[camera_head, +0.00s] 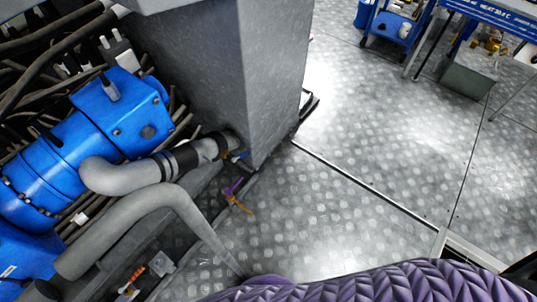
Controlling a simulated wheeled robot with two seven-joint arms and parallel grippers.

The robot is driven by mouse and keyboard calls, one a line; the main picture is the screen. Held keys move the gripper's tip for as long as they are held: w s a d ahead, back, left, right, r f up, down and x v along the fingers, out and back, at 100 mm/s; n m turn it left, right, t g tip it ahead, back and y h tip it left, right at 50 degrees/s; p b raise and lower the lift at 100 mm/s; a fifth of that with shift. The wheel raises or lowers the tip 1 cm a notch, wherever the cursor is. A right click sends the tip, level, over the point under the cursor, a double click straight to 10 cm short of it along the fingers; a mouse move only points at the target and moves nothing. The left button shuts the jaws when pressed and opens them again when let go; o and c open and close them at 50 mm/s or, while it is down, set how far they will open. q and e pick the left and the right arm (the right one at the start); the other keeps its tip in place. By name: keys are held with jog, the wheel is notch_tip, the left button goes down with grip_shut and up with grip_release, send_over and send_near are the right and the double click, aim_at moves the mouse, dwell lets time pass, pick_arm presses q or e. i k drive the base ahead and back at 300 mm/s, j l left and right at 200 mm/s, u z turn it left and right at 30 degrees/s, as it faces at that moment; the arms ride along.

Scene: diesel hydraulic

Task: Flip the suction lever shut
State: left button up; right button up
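Several small valve handles show low beside the grey cabinet, where a grey pipe meets it. A blue lever (240,157) sits by the pipe end. A purple lever (234,186) stands tilted just below it, with a yellow-orange handle (240,204) at its lower end. I cannot tell which of these is the suction lever, and they are too small to tell open from shut. Neither my left nor my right gripper is in view.
A blue pump or motor (75,150) and thick grey pipes (150,205) fill the left. The tall grey cabinet (215,70) stands beside the levers. Metal floor (370,150) is clear to the right. A blue cart (392,25) and a blue table (490,12) stand far right.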

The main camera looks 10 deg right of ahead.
aim_at(241, 156)
jog(key=i+l+u, duration=0.15)
jog(key=l, duration=0.3)
jog(key=i+l+u, duration=0.15)
jog(key=l, duration=0.25)
jog(key=i+l+u, duration=0.15)
jog(key=l, duration=0.3)
jog(key=k, duration=0.05)
